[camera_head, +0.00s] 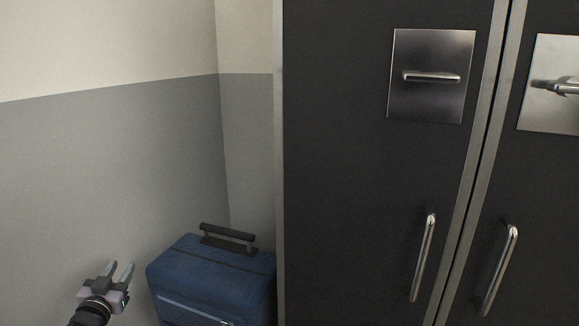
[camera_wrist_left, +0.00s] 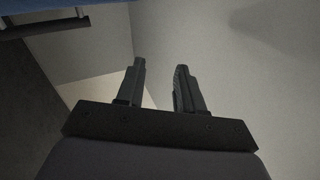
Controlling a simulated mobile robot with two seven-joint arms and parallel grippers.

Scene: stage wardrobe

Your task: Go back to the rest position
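My left gripper (camera_head: 121,272) is at the lower left of the head view, beside the blue suitcase and in front of the grey wall. Its two fingers are apart with nothing between them. In the left wrist view the fingers of the left gripper (camera_wrist_left: 160,82) also stand apart and empty. My right gripper is in neither view.
A blue suitcase (camera_head: 205,278) with a black top handle (camera_head: 228,238) stands just right of my left gripper. A dark wardrobe (camera_head: 350,180) with metal handles (camera_head: 423,258) fills the right side; its doors look shut. The grey wall (camera_head: 110,170) is bare.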

